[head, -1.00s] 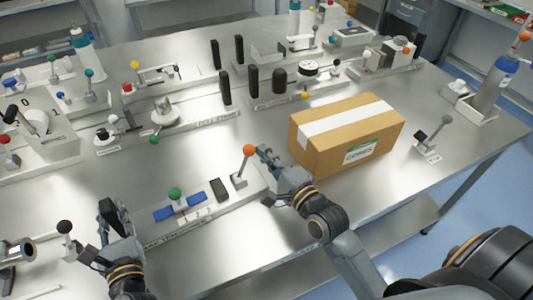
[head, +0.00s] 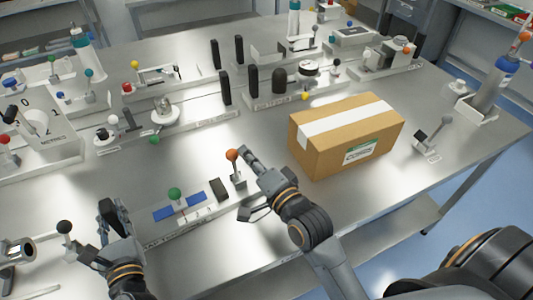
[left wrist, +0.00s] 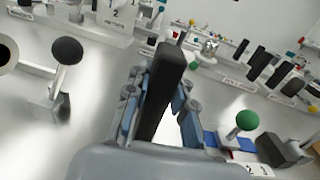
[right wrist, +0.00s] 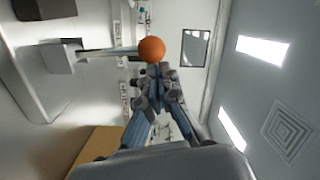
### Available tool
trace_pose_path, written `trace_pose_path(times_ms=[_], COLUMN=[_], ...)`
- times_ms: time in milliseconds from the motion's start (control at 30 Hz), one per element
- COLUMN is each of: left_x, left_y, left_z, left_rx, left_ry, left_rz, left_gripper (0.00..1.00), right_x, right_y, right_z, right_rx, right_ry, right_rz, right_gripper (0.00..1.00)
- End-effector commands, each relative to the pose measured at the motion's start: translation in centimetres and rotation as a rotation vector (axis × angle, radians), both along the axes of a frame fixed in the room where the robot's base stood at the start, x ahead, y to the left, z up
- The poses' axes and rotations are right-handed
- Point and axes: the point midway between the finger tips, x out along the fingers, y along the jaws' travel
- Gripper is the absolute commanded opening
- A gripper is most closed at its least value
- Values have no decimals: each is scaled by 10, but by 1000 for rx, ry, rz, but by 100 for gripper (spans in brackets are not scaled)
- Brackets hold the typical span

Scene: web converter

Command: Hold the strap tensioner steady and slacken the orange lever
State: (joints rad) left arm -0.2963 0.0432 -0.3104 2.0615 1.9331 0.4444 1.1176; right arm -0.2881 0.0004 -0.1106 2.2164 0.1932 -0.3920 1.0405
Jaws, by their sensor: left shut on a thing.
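The strap tensioner (head: 200,222) is a long pale base with a green knob (head: 174,193), blue pads and a black block. Its orange-ball lever (head: 232,155) stands at the right end, leaning slightly left. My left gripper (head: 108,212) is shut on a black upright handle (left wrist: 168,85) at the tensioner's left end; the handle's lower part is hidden. My right gripper (head: 246,156) is right of the orange ball, its fingertips close together. In the right wrist view the ball (right wrist: 151,49) is just beyond the fingertips (right wrist: 157,72), not between them; contact is unclear.
A taped cardboard box (head: 345,140) stands close to the right of my right gripper. A black-knobbed lever (head: 65,228) stands left of my left gripper. Several fixtures line the back of the metal table. Bare tabletop lies between them and the tensioner.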

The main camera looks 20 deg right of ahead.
Motion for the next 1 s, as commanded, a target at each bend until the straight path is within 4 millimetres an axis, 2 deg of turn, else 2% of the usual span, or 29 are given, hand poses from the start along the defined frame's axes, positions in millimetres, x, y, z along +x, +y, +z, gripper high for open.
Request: trace_pose_path(times_ms=[33,400,1000], left_x=[-2,-2,-2], left_y=[-2,-2,-2], left_z=[-10,-10,-10], left_rx=[-3,-4,-4], left_ry=[20,20,20], left_rz=[-4,-4,-4], left_gripper=[0,0,0], right_x=[-1,-3,-4], right_y=[7,30,37], right_z=[1,0,-2], right_rx=[-31,-250,-318], right_ry=[-4,-25,-29], right_rz=[4,4,3], right_gripper=[0,0,0])
